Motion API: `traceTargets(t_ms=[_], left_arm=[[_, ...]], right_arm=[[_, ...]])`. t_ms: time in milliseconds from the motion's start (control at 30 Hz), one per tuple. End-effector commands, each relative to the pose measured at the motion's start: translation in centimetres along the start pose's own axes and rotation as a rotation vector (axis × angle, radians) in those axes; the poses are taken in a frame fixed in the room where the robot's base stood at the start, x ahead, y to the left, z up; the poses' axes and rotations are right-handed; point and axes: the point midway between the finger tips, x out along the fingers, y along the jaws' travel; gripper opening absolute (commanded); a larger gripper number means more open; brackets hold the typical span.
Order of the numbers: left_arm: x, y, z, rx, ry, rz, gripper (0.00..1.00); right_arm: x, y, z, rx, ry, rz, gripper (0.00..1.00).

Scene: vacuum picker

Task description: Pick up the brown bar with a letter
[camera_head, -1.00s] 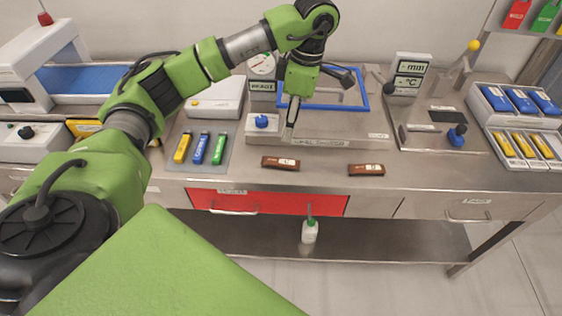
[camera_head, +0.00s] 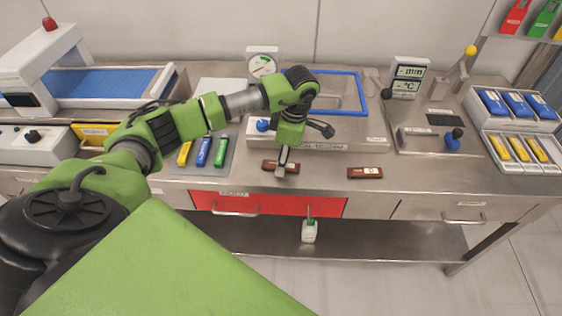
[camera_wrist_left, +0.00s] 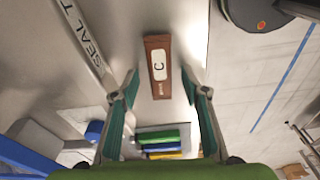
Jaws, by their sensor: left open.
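A brown bar (camera_head: 270,164) lies near the front edge of the workbench, left of a second brown bar (camera_head: 365,172). In the left wrist view the brown bar (camera_wrist_left: 157,85) carries a white label with a black letter C. The label on the second bar is too small to read. My left gripper (camera_head: 282,172) points down over the left bar and partly hides it. In the left wrist view my left gripper (camera_wrist_left: 160,73) is open, one finger on each side of the bar, with gaps on both sides. My right gripper is not in view.
A flat steel unit (camera_head: 345,140) with a blue frame (camera_head: 362,95) stands behind the bars. Yellow, blue and green sticks (camera_head: 203,152) lie on a grey mat to the left. Bins of blue and yellow packs (camera_head: 521,150) stand at the right. Bare bench surrounds the bars.

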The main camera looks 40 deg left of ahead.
Motion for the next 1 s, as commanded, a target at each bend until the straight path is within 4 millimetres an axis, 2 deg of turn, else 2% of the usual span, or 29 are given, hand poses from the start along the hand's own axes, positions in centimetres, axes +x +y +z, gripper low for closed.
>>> traceTargets(t_ms=[267, 400, 433, 833, 1000], left_arm=[[0.5, 0.0, 0.0, 0.0, 0.001, 0.0, 0.42], [0.5, 0.0, 0.0, 0.0, 0.0, 0.0, 0.08], [0.5, 0.0, 0.0, 0.0, 0.0, 0.0, 0.03], [0.3, 0.1, 0.0, -0.001, 0.0, 0.002, 0.03], [-1.0, 0.1, -0.2, -0.002, -0.001, 0.005, 0.03]], right_arm=[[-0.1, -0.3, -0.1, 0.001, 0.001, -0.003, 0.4], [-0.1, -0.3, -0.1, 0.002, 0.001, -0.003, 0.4], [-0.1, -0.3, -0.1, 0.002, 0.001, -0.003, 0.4], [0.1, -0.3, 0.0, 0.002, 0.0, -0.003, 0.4], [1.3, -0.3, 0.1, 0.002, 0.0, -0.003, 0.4]])
